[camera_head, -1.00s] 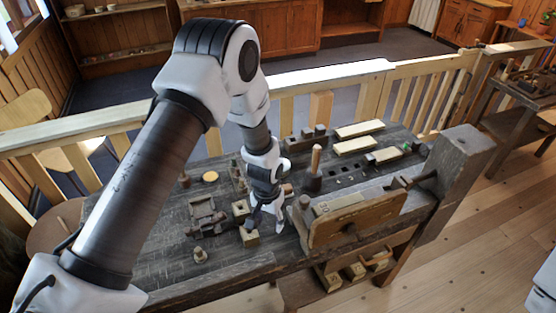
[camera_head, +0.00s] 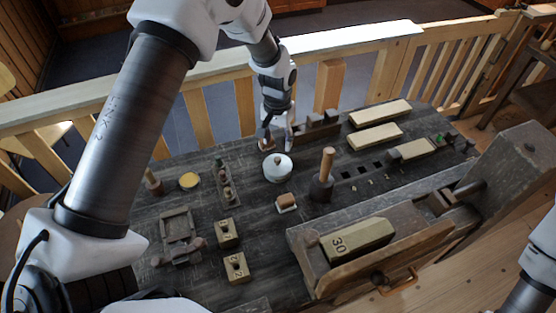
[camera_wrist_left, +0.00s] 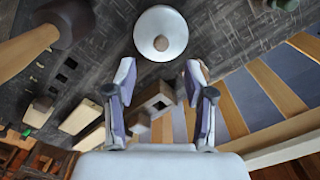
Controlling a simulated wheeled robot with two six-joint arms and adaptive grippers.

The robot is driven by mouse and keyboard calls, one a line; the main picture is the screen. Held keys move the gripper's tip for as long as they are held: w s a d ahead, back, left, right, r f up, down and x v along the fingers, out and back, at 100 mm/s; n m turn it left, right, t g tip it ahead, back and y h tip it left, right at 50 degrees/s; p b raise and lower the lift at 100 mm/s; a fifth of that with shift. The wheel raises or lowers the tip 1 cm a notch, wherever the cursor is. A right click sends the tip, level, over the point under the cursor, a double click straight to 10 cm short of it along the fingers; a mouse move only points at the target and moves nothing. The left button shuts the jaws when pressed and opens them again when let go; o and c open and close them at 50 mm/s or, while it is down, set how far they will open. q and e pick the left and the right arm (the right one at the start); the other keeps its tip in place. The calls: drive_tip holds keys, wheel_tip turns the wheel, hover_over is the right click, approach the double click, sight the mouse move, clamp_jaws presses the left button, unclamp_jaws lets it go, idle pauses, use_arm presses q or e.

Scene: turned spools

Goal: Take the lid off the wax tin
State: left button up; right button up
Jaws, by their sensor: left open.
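The wax tin (camera_head: 277,172) is a round, pale grey-white tin standing on the dark workbench in the head view. Its lid (camera_head: 278,160) is on it, with a small brownish knob in the middle. In the left wrist view the lid (camera_wrist_left: 160,45) shows from above, beyond the fingertips. My left gripper (camera_head: 278,142) is open and empty, just behind the tin in the head view. Its two fingers (camera_wrist_left: 160,75) are spread wide in the wrist view, apart from the lid. My right gripper is out of view.
A mallet (camera_head: 324,180) with an upright handle stands right of the tin. A small brush-like block (camera_head: 287,203) lies in front. A spool rack (camera_head: 228,185) and a yellow disc (camera_head: 189,180) are on the left. Numbered blocks (camera_head: 228,233) sit nearer. A railing (camera_head: 220,118) runs behind.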

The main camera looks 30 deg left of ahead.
sight(278, 158)
use_arm(q)
drive_tip(key=shift+f, duration=0.6)
drive_tip(key=shift+w+f, duration=0.2)
wheel_tip(278, 158, down, 6)
drive_tip(key=p, duration=0.3)
drive_tip(key=shift+a+f, duration=0.1)
drive_tip(key=shift+f, duration=0.35)
drive_tip(key=shift+w+f, duration=0.1)
drive_tip(key=shift+f, duration=0.05)
clamp_jaws()
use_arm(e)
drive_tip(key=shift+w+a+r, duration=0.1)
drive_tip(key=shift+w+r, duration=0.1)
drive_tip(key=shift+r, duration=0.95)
